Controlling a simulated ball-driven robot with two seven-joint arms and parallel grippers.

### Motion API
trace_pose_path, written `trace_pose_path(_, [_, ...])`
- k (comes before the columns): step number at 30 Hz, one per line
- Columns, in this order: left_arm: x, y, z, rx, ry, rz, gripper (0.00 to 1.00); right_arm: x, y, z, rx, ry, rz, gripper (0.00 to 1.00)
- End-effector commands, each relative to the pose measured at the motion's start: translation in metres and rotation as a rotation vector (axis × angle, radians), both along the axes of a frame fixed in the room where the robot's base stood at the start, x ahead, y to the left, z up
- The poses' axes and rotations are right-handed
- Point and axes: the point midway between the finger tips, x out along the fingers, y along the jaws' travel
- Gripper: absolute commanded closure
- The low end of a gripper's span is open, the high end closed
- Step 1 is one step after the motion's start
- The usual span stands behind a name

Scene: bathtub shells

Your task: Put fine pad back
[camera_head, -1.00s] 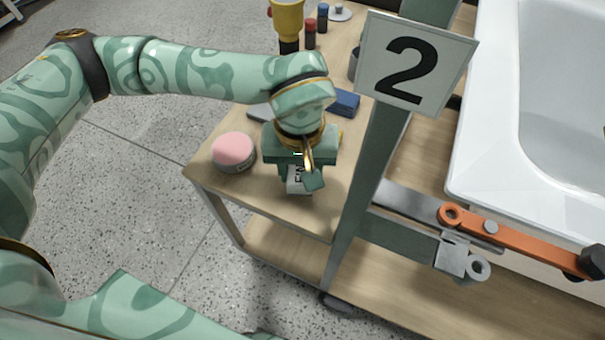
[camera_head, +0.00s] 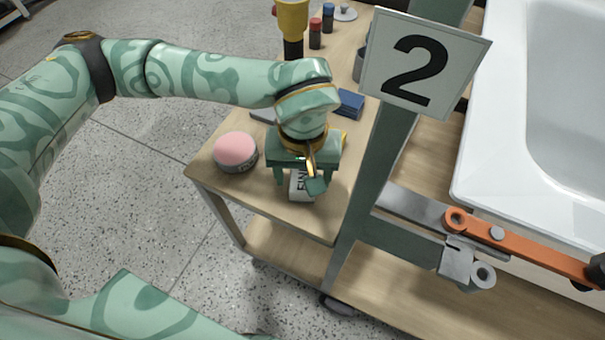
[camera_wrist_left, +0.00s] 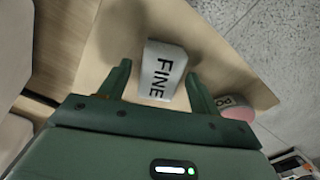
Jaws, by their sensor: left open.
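The fine pad (camera_head: 300,188) is a pale block with the black word FINE on it. It rests on the wooden cart top (camera_head: 231,188) near its front edge. In the left wrist view the fine pad (camera_wrist_left: 162,72) lies between and just ahead of the fingertips. My left gripper (camera_head: 298,190) is over the pad, pointing down and open, with one finger on each side. In the left wrist view the left gripper (camera_wrist_left: 158,85) shows gaps between the fingers and the pad. In the head view the gripper hides part of the pad. My right gripper is not in view.
A round pink-topped pad (camera_head: 236,152) sits left of my gripper. A blue block (camera_head: 349,103) lies behind it. A yellow-topped tool (camera_head: 292,20) and small bottles stand farther back. A post with sign 2 (camera_head: 424,62), an orange bar (camera_head: 520,245) and a white tub (camera_head: 500,130) stand right.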

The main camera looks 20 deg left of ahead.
Motion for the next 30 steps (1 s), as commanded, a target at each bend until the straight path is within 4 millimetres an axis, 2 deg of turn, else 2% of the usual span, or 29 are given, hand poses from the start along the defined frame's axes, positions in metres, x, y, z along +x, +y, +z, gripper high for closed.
trace_pose_path(1, [0.001, 0.000, 0.018, 0.000, -0.012, 0.000, 0.37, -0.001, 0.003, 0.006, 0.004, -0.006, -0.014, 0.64])
trace_pose_path(6, [0.000, 0.000, 0.062, 0.001, -0.014, -0.001, 0.37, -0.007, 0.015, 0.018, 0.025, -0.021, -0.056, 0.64])
trace_pose_path(12, [0.001, 0.000, 0.099, 0.001, -0.010, -0.001, 0.37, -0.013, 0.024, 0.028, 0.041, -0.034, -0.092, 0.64])
trace_pose_path(17, [0.000, 0.000, 0.110, 0.001, -0.005, -0.001, 0.37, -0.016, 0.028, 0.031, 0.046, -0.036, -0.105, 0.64])
trace_pose_path(30, [0.004, -0.002, 0.112, -0.013, -0.004, 0.010, 0.37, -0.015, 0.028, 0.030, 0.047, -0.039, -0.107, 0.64])
